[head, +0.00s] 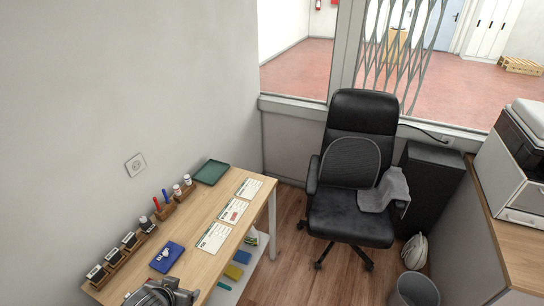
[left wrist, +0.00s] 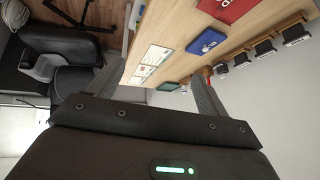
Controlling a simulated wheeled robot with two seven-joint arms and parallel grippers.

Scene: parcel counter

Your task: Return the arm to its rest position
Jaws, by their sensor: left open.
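My left gripper (head: 160,294) is at the bottom edge of the head view, over the near end of the wooden table (head: 205,215). Only part of it shows there. In the left wrist view its two fingers (left wrist: 160,68) stand apart with nothing between them. My right gripper is in neither view.
A blue stamp pad (head: 167,256), stamps in wooden holders (head: 113,258), printed slips (head: 233,210) and a green tray (head: 211,172) lie on the table. A red item (left wrist: 228,9) shows in the wrist view. A black office chair (head: 350,205) stands right of the table.

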